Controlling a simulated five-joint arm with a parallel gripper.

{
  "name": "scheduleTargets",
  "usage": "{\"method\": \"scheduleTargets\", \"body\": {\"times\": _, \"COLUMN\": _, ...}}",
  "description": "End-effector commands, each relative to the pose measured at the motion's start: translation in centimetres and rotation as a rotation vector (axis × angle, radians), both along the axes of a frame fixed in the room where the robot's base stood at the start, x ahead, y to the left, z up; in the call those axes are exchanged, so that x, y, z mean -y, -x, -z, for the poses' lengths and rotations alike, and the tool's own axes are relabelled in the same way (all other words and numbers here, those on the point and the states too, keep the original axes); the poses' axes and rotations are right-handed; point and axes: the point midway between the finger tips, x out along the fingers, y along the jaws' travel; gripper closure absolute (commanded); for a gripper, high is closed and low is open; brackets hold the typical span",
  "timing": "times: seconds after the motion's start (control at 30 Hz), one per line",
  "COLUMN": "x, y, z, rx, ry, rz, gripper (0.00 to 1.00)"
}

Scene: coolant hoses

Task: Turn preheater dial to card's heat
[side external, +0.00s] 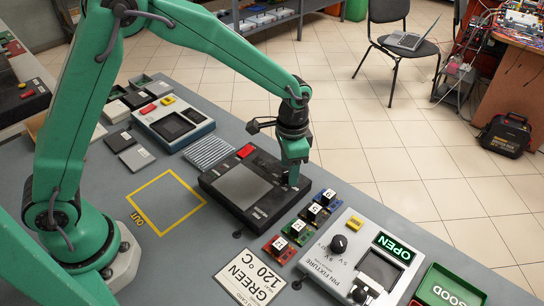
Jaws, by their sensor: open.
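The preheater is likely the black box (257,217) with a flat grey plate on top and a red block at its far edge. My gripper (292,182) points down over its right end, fingertips low, close to its top surface. The dial is not clear; the fingers may hide it, and I cannot tell whether they touch it. My gripper is open. The white card (258,277) lies flat in front of the preheater and reads "GREEN 120 °C".
Several small coloured boards with numbered chips (308,215) lie right of the preheater. Beyond them are the white pin fixture (318,263) with a black knob and "OPEN" display, and a green "GOOD" tray (428,293). The yellow "OUT" square (168,203) on the grey bench is empty.

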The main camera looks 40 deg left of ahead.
Motion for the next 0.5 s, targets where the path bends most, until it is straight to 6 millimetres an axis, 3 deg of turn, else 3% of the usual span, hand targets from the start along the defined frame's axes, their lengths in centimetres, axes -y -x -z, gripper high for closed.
{"method": "scheduleTargets", "body": {"times": 0.5, "x": 0.0, "y": -0.2, "z": -6.1, "rx": 0.003, "ry": 0.001, "rz": -0.001, "gripper": 0.48}}
